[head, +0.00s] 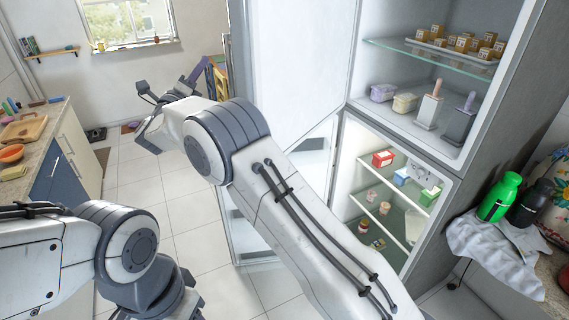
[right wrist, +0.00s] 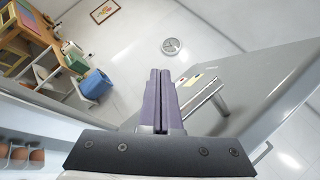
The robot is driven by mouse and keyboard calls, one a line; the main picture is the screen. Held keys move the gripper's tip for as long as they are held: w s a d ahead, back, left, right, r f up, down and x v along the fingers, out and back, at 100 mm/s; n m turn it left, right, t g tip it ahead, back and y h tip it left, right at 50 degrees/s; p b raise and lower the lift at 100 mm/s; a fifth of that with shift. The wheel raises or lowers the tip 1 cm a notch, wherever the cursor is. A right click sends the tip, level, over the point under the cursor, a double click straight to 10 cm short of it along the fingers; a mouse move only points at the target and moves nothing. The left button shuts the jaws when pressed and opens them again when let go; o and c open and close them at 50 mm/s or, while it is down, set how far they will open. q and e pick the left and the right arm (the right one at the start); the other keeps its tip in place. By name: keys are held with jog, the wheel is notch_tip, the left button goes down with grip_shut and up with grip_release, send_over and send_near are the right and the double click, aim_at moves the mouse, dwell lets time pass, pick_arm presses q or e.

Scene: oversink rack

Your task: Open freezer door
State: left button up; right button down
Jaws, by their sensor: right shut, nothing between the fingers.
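The grey fridge-freezer (head: 452,165) stands at the right of the head view. Its upper door (head: 292,60) stands open to the left. The lower compartment (head: 349,160) is also open, showing boxes and cups on its shelves; its door (head: 246,240) stands swung out, partly hidden behind my right arm. My right gripper (head: 207,66) is beyond the arm, near the outer side of the open doors. In the right wrist view, its purple fingers (right wrist: 160,78) are shut and empty, beside a silver handle (right wrist: 205,95) on a grey door (right wrist: 262,85). My left gripper is out of view.
A counter with a cutting board (head: 24,127) and an orange bowl (head: 11,153) is at the left. Green and black bottles (head: 499,197) stand on a cloth (head: 490,250) at the right. Tiled floor (head: 185,210) is clear between. Wooden furniture (right wrist: 30,40) shows in the wrist view.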

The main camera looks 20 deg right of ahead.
jog(key=s+d+f+n+y, duration=0.1)
jog(key=s+f+n+y, duration=0.2)
jog(key=f+n+y, duration=1.05)
jog(key=s+d+f+n+g+y+b, duration=0.15)
jog(key=s+f+n+g, duration=0.35)
jog(key=s+f+n, duration=0.7)
jog(key=s+d+f+m+t+h+p, duration=0.1)
jog(key=s+d+f+m+t+h, duration=0.2)
jog(key=d+m, duration=0.45)
jog(key=s+d+f+m+t+h+p, duration=0.15)
jog(key=s+d+m, duration=0.35)
jog(key=d, duration=0.5)
jog(key=w+r, duration=0.1)
jog(key=w, duration=1.2)
jog(key=shift+a+t, duration=0.25)
jog(key=shift+t, duration=0.1)
